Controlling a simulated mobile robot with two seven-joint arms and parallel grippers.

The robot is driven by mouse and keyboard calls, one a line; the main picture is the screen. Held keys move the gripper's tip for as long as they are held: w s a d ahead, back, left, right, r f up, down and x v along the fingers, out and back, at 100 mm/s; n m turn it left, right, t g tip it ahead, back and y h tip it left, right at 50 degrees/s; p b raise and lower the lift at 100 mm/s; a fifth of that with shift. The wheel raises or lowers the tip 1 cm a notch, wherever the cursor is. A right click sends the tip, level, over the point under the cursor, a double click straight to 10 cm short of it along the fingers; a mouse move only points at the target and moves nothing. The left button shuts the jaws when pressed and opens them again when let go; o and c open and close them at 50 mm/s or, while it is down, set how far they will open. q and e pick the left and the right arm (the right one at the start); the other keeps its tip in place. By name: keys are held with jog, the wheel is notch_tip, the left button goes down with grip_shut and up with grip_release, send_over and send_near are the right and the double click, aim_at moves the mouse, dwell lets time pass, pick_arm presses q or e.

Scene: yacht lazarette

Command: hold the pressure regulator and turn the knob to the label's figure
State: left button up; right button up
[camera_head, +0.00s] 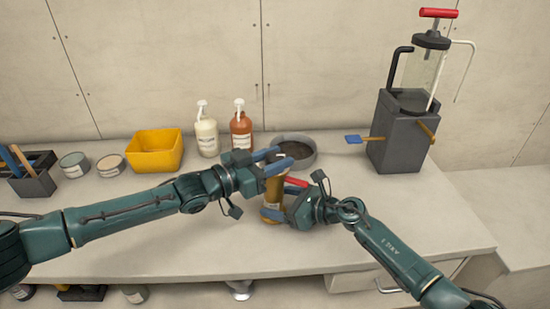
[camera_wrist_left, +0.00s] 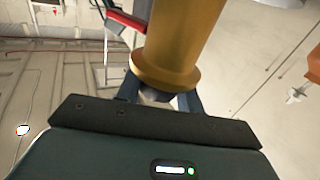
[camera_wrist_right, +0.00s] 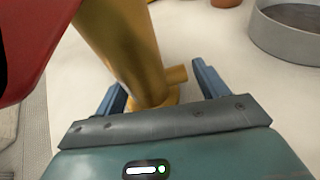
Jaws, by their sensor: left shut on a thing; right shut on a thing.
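The pressure regulator (camera_head: 272,190) is a brass-coloured cylinder standing roughly upright over the worktop, between my two grippers. My left gripper (camera_head: 283,158) is shut at its top end. In the left wrist view, the fingers close on a dark grey part next to the brass flange (camera_wrist_left: 165,72); this part is mostly hidden. My right gripper (camera_head: 277,209) is shut around the lower part of the brass body. The right wrist view shows the body (camera_wrist_right: 125,45) with a short side stub between the fingers. A red part (camera_head: 296,182) sits beside the body. No label figure is legible.
A round grey pan (camera_head: 307,160) is close behind the grippers. Two pump bottles (camera_head: 206,135), a yellow bin (camera_head: 154,152), tins (camera_head: 74,165) and a tool caddy (camera_head: 32,182) stand left. A grey box (camera_head: 400,140) with a glass cylinder stands right. The front right worktop is clear.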

pick_arm(q)
jog(key=shift+w+a, duration=0.1)
jog(key=shift+a, duration=0.05)
pick_arm(e)
jog(key=shift+f, duration=0.1)
pick_arm(q)
jog(key=o, duration=1)
jog(key=shift+a, duration=0.1)
jog(key=v, duration=1.2)
pick_arm(e)
jog(key=o, duration=1.3)
jog(key=shift+c, duration=0.2)
jog(key=shift+d, duration=0.1)
